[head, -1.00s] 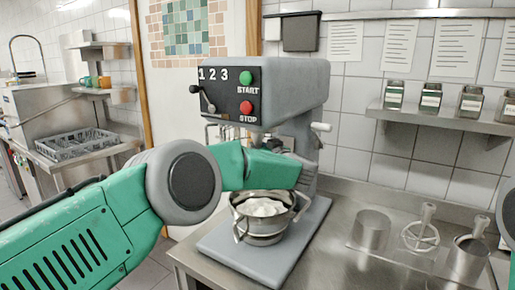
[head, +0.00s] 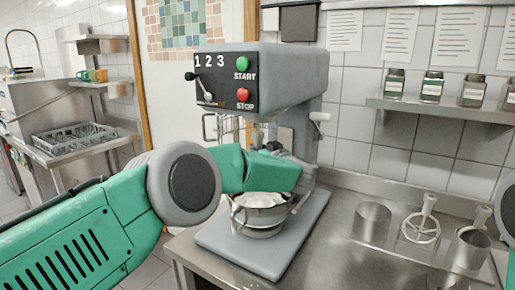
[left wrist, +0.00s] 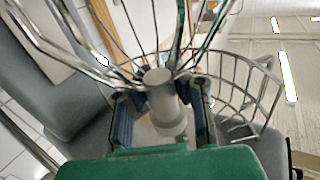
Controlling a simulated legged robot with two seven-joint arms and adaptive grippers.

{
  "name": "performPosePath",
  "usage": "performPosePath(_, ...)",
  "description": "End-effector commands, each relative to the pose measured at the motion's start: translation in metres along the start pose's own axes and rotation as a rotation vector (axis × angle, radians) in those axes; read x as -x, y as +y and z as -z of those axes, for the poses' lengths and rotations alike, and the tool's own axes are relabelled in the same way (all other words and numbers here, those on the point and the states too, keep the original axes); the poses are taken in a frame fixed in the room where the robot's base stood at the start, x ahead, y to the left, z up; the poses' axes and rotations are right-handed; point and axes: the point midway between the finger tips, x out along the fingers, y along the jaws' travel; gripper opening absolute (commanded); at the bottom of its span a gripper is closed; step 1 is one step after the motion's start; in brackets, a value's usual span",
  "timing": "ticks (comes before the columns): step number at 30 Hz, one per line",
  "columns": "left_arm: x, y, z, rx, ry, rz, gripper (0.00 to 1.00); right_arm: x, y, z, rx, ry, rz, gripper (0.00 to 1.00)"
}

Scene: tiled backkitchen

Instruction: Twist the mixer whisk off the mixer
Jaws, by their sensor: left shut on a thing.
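The grey mixer (head: 290,78) stands on the steel counter, with its bowl (head: 262,222) of white contents on its base. My left arm reaches across the front, between mixer head and bowl, and hides part of the bowl's rim. My left gripper (left wrist: 163,112) shows best in the left wrist view, its two blue-padded fingers closed on the grey hub of the mixer whisk (left wrist: 158,88). Whisk wires spread out from the hub. In the head view the fingers are hard to make out. Whether the whisk is still joined to the mixer cannot be told. My right gripper is out of view.
A steel cup (head: 371,224), a round wire tool (head: 421,228) and a second steel container (head: 468,249) stand on the counter to the right. A wall shelf (head: 440,108) holds several jars. A wire guard (left wrist: 250,85) curves beside the whisk.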

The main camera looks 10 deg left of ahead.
Motion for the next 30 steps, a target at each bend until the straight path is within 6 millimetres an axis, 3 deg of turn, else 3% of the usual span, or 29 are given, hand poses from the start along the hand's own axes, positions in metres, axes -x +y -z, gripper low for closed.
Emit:
performPosePath(9, -0.001, -0.002, 0.004, 0.002, 0.006, 0.003, 0.00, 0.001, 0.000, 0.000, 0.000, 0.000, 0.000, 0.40)
performPosePath(13, 0.002, -0.006, 0.007, 0.000, 0.006, 0.004, 0.00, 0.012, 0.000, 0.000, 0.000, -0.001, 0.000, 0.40)
performPosePath(22, 0.014, -0.028, 0.010, 0.000, 0.008, 0.003, 0.00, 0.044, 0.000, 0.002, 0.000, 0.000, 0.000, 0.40)
performPosePath(30, 0.027, -0.051, 0.006, 0.001, 0.008, 0.003, 0.00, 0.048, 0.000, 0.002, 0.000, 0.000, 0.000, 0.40)
